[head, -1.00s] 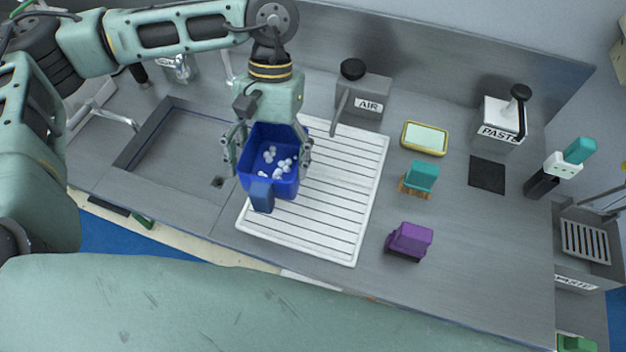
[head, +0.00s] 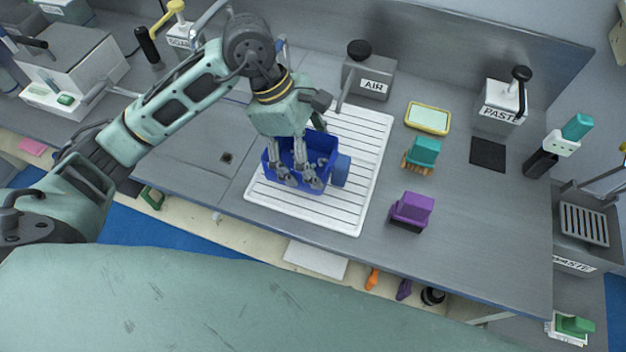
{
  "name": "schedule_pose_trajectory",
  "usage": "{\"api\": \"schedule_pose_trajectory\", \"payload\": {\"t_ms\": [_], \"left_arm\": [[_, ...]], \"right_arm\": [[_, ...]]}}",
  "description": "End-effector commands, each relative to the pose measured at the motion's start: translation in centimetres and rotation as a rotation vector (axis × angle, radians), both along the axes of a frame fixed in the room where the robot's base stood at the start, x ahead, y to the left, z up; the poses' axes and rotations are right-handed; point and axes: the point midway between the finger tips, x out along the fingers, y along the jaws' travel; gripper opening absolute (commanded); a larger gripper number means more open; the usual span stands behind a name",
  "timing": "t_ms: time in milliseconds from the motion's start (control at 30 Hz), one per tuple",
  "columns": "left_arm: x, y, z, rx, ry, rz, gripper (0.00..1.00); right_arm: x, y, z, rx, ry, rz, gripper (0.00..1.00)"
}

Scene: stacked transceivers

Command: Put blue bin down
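The blue bin (head: 325,147) is over the left part of the white ribbed drying board (head: 345,215), with its blue handle (head: 341,170) pointing right. I cannot tell whether its base touches the board. My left gripper (head: 298,182) points down over the near side of the bin, and its fingers overlap the bin's near wall. The fingers and wrist hide much of the bin's inside, so the white pieces seen earlier do not show clearly. Whether the fingers grip the bin is unclear. My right gripper is not in view.
An AIR dispenser (head: 368,80) stands behind the board. A yellow-rimmed tray (head: 427,118), a teal object (head: 424,152) and a purple object (head: 412,210) stand to the right. A PASTE dispenser (head: 500,100) is farther right. Bare counter lies around the purple object.

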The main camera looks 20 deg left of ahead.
Motion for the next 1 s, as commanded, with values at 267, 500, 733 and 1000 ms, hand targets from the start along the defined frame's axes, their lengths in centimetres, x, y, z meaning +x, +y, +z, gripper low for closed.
{"api": "schedule_pose_trajectory", "payload": {"t_ms": [267,500,733,1000], "left_arm": [[-0.1,0.0,-4.5,0.0,0.004,0.002,0.46],[-0.2,0.0,-6.7,0.001,0.006,0.0,0.46],[-0.1,0.0,-8.8,0.0,-0.001,-0.003,0.46],[0.0,0.0,-9.2,0.002,-0.001,-0.003,0.46]], "right_arm": [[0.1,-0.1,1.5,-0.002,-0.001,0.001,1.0],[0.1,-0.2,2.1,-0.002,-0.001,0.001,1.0],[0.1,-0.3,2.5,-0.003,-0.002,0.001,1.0],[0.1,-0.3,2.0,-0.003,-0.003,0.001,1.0]]}}
